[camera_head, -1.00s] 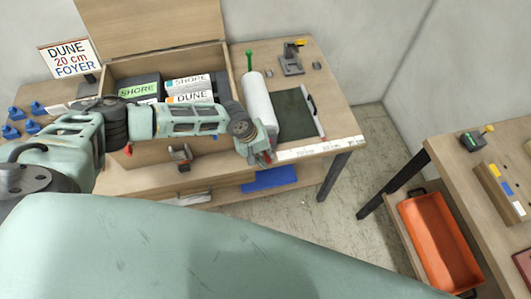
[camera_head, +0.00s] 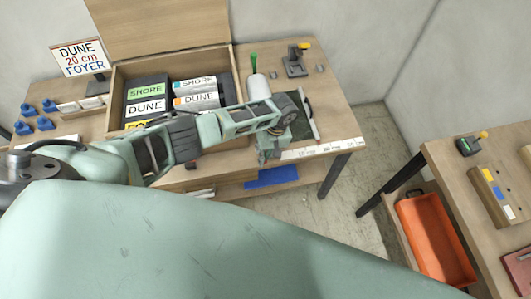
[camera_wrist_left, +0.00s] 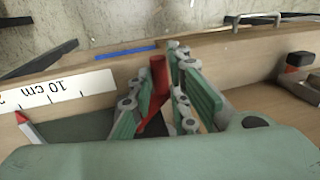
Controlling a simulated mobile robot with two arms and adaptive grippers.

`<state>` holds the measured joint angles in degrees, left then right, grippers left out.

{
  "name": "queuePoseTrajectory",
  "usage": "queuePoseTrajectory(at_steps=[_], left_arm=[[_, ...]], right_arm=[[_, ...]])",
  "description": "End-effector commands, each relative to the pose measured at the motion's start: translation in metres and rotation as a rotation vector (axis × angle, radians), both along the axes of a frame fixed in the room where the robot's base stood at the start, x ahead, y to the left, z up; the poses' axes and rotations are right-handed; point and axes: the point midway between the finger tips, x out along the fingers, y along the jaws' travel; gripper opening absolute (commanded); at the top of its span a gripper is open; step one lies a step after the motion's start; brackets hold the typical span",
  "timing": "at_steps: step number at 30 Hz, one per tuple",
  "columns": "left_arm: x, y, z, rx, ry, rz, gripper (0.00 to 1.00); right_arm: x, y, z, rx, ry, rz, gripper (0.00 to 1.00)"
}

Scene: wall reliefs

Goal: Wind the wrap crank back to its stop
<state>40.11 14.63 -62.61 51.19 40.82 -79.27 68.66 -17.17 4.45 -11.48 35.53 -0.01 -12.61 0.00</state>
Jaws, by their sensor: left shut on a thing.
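The wrap station stands at the right end of the back table. Its white wrap roll (camera_head: 258,88) with a green pin (camera_head: 253,62) is partly hidden by my left arm. A dark green mat (camera_head: 297,118) lies beside it. My left gripper (camera_head: 264,157) is at the table's front edge, just left of the printed scale. In the left wrist view, my left gripper (camera_wrist_left: 172,98) is shut on a red handle (camera_wrist_left: 157,76), apparently the wrap crank's, which stands between the fingers. The crank's arm and stop are hidden. My right gripper is not in view.
The scale strip (camera_head: 320,149) runs along the table edge. An open wooden box (camera_head: 117,100) holds labelled blocks. A sign (camera_head: 80,58) stands at left. A holder (camera_head: 296,63) sits behind the mat. A second table (camera_head: 450,165) with an orange tray (camera_head: 432,240) is at right.

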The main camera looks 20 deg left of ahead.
Motion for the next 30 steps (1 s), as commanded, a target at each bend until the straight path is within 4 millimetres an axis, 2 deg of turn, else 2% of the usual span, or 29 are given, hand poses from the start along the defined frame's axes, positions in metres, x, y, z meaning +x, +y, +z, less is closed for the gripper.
queuePoseTrajectory(at_steps=[17, 18, 22, 23, 30], left_arm=[[-0.0004, 0.0018, 0.0010, 0.031, 0.020, -0.003, 0.00], [-0.0004, 0.0018, 0.0010, 0.031, 0.020, -0.003, 0.20], [-0.0003, 0.0014, 0.0010, 0.030, 0.020, -0.002, 0.31], [-0.0003, 0.0014, 0.0010, 0.030, 0.020, -0.002, 0.33], [-0.0003, 0.0008, 0.0009, 0.029, 0.019, -0.001, 0.33]], right_arm=[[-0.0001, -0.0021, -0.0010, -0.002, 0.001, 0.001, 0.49], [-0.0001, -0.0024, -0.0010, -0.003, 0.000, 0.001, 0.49], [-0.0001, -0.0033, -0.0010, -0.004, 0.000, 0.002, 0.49], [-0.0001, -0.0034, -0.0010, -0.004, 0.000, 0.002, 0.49], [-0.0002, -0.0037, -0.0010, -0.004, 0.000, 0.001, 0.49]])
